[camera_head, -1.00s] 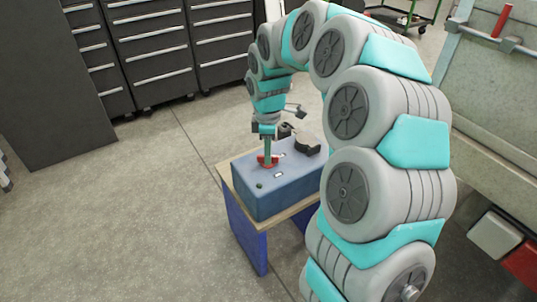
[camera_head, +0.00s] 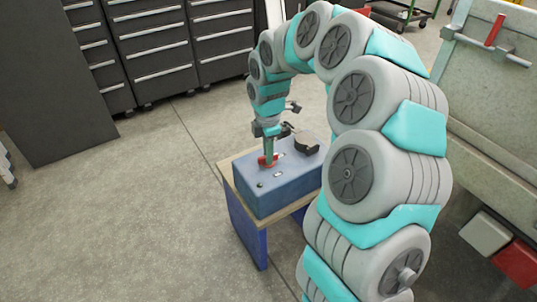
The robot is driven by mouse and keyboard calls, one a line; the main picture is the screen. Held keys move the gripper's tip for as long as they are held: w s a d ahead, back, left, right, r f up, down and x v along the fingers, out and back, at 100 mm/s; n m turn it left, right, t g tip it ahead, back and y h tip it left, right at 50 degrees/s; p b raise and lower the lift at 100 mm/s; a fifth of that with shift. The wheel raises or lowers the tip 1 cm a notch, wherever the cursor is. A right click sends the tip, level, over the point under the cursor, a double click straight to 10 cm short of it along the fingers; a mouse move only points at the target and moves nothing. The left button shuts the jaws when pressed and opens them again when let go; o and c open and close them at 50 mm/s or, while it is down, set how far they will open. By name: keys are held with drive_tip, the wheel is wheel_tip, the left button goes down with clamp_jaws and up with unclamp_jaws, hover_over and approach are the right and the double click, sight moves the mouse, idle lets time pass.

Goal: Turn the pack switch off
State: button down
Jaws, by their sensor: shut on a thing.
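The battery pack is a blue-grey box (camera_head: 262,202) on a small wooden-topped stand. Its red switch (camera_head: 262,161) sits on the top face, toward the back left. My gripper (camera_head: 268,160) points down onto the red switch and is shut on it. The fingers hide part of the switch, and its exact turn angle is hard to tell. A small dark green knob (camera_head: 260,185) and a small light label (camera_head: 278,174) are on the top face nearer the front.
A dark curved part (camera_head: 306,146) lies at the back right of the box top. The stand (camera_head: 248,232) has blue legs. Grey drawer cabinets (camera_head: 150,50) stand behind. A large pale panel (camera_head: 490,90) is at the right. The floor at left is clear.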

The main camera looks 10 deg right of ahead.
drive_tip(key=shift+r, duration=0.1)
drive_tip(key=shift+n+p, duration=0.4)
drive_tip(key=shift+p, duration=0.15)
drive_tip(key=shift+w+n, duration=0.1)
drive_tip(key=shift+n, duration=1)
drive_tip(key=c, duration=0.8)
unclamp_jaws()
drive_tip(key=shift+o, duration=0.2)
drive_tip(key=shift+r, duration=2.9)
